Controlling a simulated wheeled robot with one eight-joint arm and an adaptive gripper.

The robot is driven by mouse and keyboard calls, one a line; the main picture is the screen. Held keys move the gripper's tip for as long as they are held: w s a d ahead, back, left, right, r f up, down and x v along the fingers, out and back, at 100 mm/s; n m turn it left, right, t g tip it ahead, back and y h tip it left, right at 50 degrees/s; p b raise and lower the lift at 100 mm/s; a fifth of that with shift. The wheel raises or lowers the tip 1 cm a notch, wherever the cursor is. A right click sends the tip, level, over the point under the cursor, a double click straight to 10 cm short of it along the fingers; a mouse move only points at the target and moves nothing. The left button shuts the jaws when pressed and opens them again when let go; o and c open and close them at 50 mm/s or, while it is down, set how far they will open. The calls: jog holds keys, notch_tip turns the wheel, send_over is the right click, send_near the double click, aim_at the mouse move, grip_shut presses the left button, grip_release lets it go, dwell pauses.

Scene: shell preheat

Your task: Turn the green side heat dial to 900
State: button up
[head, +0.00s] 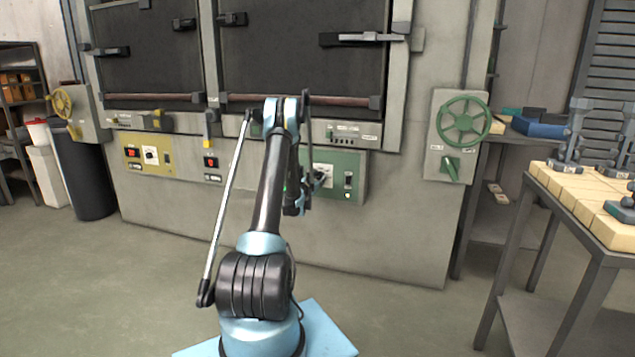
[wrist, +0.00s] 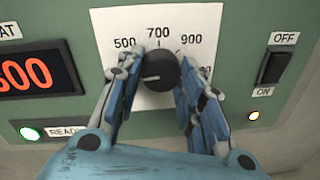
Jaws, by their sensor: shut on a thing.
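The green side heat dial (wrist: 158,70) is a round black knob on a white plate marked 500, 700 and 900. Its white mark points left, below the 500 label. My gripper (wrist: 160,88) is shut on the dial, one blue-padded finger on each side. In the head view my gripper (head: 318,180) is at the green panel (head: 350,163), and my arm and gripper cover much of the dial there.
In the wrist view a red display (wrist: 38,73) ends in 00, its first digit partly cut off. A READY light (wrist: 30,133) glows green. A black OFF/ON switch (wrist: 275,66) stands right of my gripper. A yellow panel (head: 148,157) with its own dial is further left.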

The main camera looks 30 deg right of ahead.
jog(key=m, duration=0.3)
jog(key=shift+m, duration=0.4)
jog(key=m, duration=0.3)
jog(key=shift+r+m+y, duration=0.1)
jog(key=shift+m+y, duration=0.2)
jog(key=m, duration=0.3)
jog(key=shift+s, duration=0.1)
jog(key=m, duration=0.3)
jog(key=shift+m+y, duration=0.3)
jog(key=shift+m, duration=0.1)
jog(key=m, duration=0.3)
jog(key=shift+s, duration=0.1)
jog(key=m, duration=0.3)
jog(key=shift+m+t, duration=0.4)
jog(key=m, duration=0.6)
jog(key=shift+t+y, duration=0.3)
jog(key=shift+m, duration=0.3)
jog(key=o, duration=1.1)
jog(key=shift+c, duration=0.2)
